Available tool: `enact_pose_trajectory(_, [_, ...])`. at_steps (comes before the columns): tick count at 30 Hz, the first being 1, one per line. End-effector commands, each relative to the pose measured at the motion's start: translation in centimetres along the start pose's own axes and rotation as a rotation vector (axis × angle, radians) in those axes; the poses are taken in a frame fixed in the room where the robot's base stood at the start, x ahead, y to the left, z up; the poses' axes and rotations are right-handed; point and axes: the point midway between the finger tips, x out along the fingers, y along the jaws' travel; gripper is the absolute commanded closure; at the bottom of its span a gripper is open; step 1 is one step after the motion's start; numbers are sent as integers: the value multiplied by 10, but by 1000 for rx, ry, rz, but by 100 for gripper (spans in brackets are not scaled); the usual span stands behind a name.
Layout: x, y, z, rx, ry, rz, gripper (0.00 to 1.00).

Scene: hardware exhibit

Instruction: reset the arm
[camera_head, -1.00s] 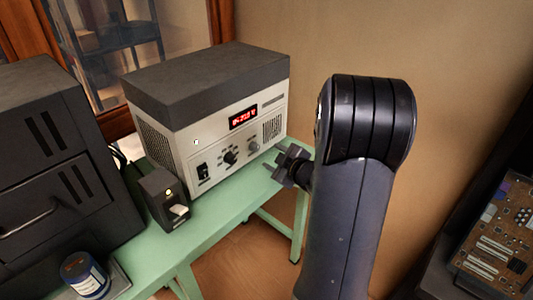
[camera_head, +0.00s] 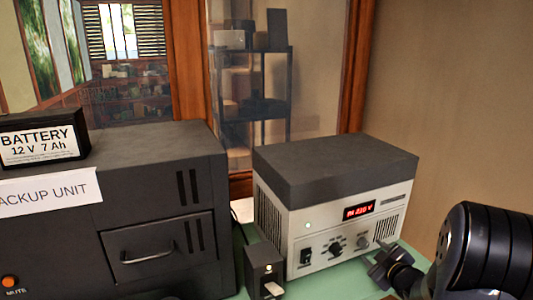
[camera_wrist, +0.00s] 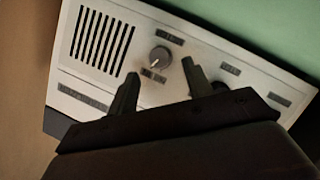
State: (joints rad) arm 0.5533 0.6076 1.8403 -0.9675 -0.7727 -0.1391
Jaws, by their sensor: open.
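My gripper (camera_head: 384,268) is at the lower right of the head view, in front of the right part of a power supply's front panel. In the wrist view my gripper (camera_wrist: 160,85) shows its two dark fingers apart, with nothing between them but the panel behind. The power supply (camera_head: 318,235) is a pale box with a dark top, a lit red display (camera_head: 358,211), knobs and a switch. A knob (camera_wrist: 160,56) shows near the left finger in the wrist view. Whether the fingers touch the panel I cannot tell.
A dark cabinet (camera_head: 95,240) labelled backup unit stands at the left, with a 12 V battery (camera_head: 42,138) on top. A small black box (camera_head: 264,268) stands before the power supply on the green table (camera_head: 330,283). A wall is at the right.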

Motion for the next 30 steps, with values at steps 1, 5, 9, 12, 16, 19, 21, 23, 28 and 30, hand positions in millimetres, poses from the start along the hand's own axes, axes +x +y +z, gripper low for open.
enact_pose_trajectory(1, [11,-1,0,0,2,-2,52])
enact_pose_trajectory(5, [33,0,0,1,1,-1,52])
enact_pose_trajectory(9, [43,-2,1,-12,2,6,52])
enact_pose_trajectory(12, [42,-1,0,-28,1,13,52])
enact_pose_trajectory(16, [42,0,0,-36,1,16,52])
enact_pose_trajectory(19, [42,0,0,-37,0,16,52])
enact_pose_trajectory(21, [42,0,0,-37,0,16,52])
enact_pose_trajectory(23, [42,0,0,-37,0,16,52])
enact_pose_trajectory(28, [41,1,-1,-27,0,12,52])
enact_pose_trajectory(30, [41,2,-2,-14,0,5,52])
